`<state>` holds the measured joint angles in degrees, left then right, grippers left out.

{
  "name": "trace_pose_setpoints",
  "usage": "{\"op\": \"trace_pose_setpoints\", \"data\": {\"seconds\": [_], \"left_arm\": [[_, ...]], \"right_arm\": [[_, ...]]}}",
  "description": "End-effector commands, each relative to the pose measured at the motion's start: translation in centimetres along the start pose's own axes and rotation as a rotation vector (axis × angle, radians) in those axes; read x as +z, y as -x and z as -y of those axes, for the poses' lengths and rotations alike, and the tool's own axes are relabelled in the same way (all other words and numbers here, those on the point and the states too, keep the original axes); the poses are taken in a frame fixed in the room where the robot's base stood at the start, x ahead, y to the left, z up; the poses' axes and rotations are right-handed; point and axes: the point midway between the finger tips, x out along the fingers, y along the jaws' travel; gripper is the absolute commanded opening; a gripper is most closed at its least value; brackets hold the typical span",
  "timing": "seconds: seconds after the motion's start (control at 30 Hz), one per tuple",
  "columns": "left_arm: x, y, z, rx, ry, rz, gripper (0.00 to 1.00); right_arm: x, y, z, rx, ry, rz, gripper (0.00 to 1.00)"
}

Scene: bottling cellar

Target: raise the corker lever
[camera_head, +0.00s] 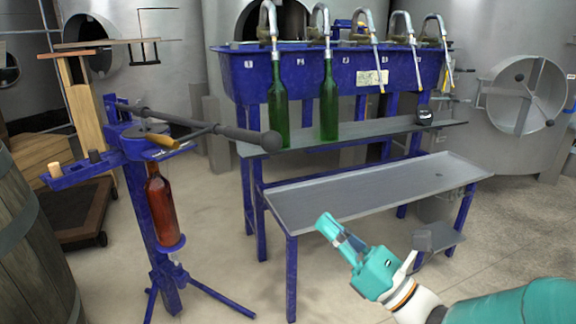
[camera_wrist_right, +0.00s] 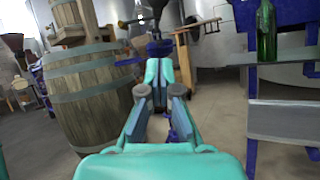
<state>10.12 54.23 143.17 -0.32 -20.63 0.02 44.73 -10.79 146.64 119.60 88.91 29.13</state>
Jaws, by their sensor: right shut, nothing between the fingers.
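The blue corker (camera_head: 161,220) stands at the left in the head view. Its dark lever (camera_head: 200,125) lies nearly level, slightly down to the right, and ends in a thick black grip (camera_head: 251,136). A red-brown bottle (camera_head: 167,205) stands upright in the corker. My right gripper (camera_head: 328,224) is teal, shut and empty, right of and nearer than the lever, apart from it. In the right wrist view the gripper (camera_wrist_right: 158,72) points toward the corker (camera_wrist_right: 158,47), which it partly hides. My left gripper is not in view.
A blue filling stand (camera_head: 310,75) with several spouts holds two green bottles (camera_head: 278,115) on its shelf. A grey tray table (camera_head: 375,192) lies below, close behind my right gripper. A barrel (camera_head: 25,250) stands at the left edge. Floor between corker and table is clear.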

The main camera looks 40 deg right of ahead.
Motion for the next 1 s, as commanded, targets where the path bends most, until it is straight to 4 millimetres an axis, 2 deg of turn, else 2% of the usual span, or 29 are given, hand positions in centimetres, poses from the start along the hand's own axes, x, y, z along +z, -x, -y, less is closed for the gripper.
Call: {"op": "trace_pose_setpoints", "data": {"seconds": [0.27, 0.37, 0.63, 0.77, 1.0], "left_arm": [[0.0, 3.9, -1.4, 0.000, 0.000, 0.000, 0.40], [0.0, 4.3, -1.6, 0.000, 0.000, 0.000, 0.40], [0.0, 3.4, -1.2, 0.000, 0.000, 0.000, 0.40], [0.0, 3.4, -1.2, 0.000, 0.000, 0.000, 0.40], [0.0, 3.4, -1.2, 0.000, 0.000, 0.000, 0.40]], "right_arm": [[0.6, -2.5, -0.1, 0.002, -0.006, -0.003, 0.00], [0.3, -4.5, -0.4, 0.004, -0.003, 0.001, 0.00], [-0.1, -9.9, -0.3, 0.003, 0.001, 0.003, 0.00], [1.7, -11.2, -0.2, -0.002, 0.004, 0.005, 0.00], [2.7, -12.3, -0.1, -0.004, 0.001, 0.000, 0.00]]}}
